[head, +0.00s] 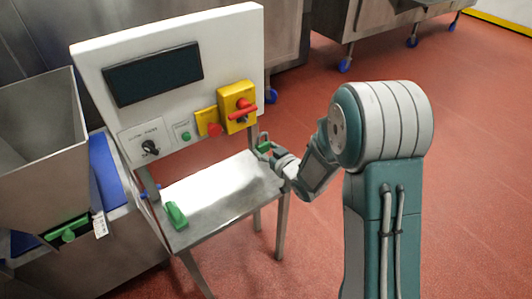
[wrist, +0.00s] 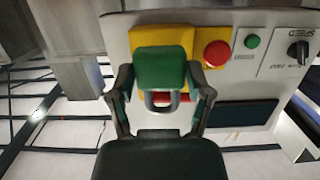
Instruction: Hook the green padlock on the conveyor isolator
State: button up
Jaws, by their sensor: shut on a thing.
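The green padlock (head: 264,147) is held in my gripper (head: 274,153), above the right end of the steel table and below the yellow isolator box (head: 231,121) with its red handle (head: 243,110). In the wrist view, where the panel appears upside down, the green padlock body (wrist: 161,68) sits between the fingers of my gripper (wrist: 160,84). Its shackle (wrist: 160,99) points down in that picture, in front of the red handle. The yellow isolator box (wrist: 148,36) is partly hidden behind the padlock. The padlock looks apart from the isolator in the head view.
The white panel (head: 90,61) carries a dark screen (head: 153,74), a red button (head: 214,130), a green button (head: 186,136) and a black knob (head: 150,147). A green object (head: 177,215) lies on the steel table (head: 218,205). A metal hopper (head: 40,130) stands left. Red floor is clear at right.

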send_near(243, 128)
jog(key=shift+f+x, duration=0.15)
jog(key=shift+x, duration=0.6)
jog(key=shift+f+x, duration=0.2)
jog(key=shift+x, duration=0.55)
jog(key=shift+r+x, duration=0.1)
jog(key=shift+x, duration=0.45)
jog(key=shift+r+x, duration=0.15)
jog(key=shift+x, duration=0.45)
jog(key=shift+w+a, duration=0.4)
jog(key=shift+w, duration=0.2)
dwell(1.0)
jog(key=shift+f, duration=0.15)
dwell(1.0)
jog(key=o, duration=1)
